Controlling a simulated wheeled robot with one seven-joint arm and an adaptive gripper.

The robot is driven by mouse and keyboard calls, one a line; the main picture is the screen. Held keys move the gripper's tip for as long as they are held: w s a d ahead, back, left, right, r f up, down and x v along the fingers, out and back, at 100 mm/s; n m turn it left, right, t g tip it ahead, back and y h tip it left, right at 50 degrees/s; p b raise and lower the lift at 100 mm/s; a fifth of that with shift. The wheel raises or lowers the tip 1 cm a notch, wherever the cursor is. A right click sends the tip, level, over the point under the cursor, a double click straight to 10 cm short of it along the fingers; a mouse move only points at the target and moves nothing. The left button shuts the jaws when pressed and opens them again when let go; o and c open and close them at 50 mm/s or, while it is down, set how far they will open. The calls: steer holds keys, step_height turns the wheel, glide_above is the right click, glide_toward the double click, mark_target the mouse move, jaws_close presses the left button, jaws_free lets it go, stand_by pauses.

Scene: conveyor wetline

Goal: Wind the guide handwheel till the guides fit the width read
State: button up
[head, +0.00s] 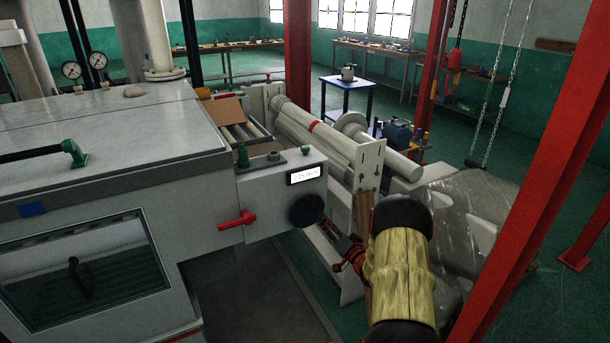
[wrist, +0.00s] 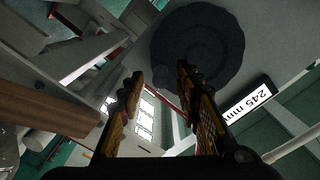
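The dark round handwheel (head: 306,210) sits on the front of the grey machine housing, below a small lit readout (head: 304,176). In the wrist view the handwheel (wrist: 205,35) is a ridged dark disc just beyond my fingers, and the readout (wrist: 248,100) reads 245 mm. My gripper (head: 331,236) is just right of and below the wheel in the head view. In the wrist view my gripper (wrist: 159,75) has its two fingers apart with nothing between them. The right finger overlaps the wheel's edge in the picture; contact cannot be told. The guides cannot be made out clearly.
A brown board (head: 226,111) lies by the rollers behind the housing. A red lever (head: 237,220) sticks out left of the handwheel. A large pale roller (head: 315,135) lies behind, and a red post (head: 535,180) stands at right.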

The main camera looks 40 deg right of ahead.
steer(key=p+v, duration=0.1)
steer(key=v, duration=0.5)
stand_by(0.7)
